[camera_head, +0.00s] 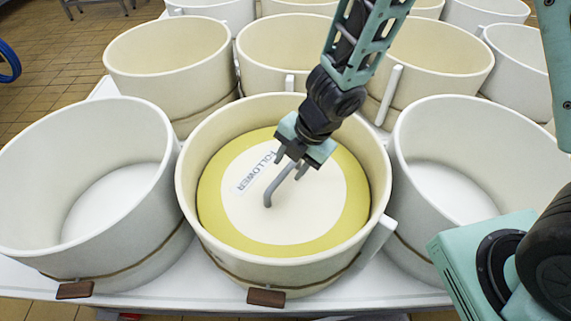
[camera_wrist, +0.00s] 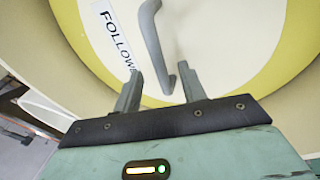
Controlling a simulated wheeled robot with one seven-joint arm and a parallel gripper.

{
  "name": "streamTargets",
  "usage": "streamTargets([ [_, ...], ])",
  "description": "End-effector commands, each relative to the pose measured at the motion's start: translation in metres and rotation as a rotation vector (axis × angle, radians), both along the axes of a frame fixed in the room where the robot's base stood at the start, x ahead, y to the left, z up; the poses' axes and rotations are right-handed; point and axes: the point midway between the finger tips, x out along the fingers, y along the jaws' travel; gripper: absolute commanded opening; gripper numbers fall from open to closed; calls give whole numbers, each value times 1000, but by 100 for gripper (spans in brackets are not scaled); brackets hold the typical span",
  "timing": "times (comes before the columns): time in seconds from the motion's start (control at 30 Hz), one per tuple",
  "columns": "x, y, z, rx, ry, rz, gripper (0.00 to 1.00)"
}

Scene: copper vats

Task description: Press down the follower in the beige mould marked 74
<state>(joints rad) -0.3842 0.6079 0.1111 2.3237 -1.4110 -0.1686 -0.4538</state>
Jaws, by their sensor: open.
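The follower (camera_head: 330,208), a round disc with a yellow rim, cream centre and a "FOLLOWER" label, lies inside the beige mould (camera_head: 198,218) at front centre. It sits below the mould's rim. A grey bar handle (camera_head: 275,188) stands on the disc. My gripper (camera_head: 292,166) is over the disc, inside the mould's opening, with its jaws open. In the wrist view, the handle (camera_wrist: 152,38) runs between the fingers of my gripper (camera_wrist: 160,80), and the follower (camera_wrist: 215,35) fills the background. I cannot tell whether the fingers touch the handle. No number 74 is readable.
White moulds stand close on the left (camera_head: 110,205) and right (camera_head: 455,190). Several beige moulds (camera_head: 170,60) stand behind. A brown tag (camera_head: 266,297) is on the front mould's base. All stand on a white table (camera_head: 200,305); there is little room between them.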

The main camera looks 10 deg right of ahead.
Motion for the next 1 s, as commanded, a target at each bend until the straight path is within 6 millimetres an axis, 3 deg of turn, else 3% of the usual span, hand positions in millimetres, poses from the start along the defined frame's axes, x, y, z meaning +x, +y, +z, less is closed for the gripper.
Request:
streamTargets([
  [0.03, -1, -4, 19, 1, 0, -1, 41],
  [0.5, -11, -30, 98, -1, 2, -1, 41],
  [0.7, -13, -37, 114, -3, 2, -2, 41],
  [1.0, -14, -39, 117, -2, 3, -1, 41],
])
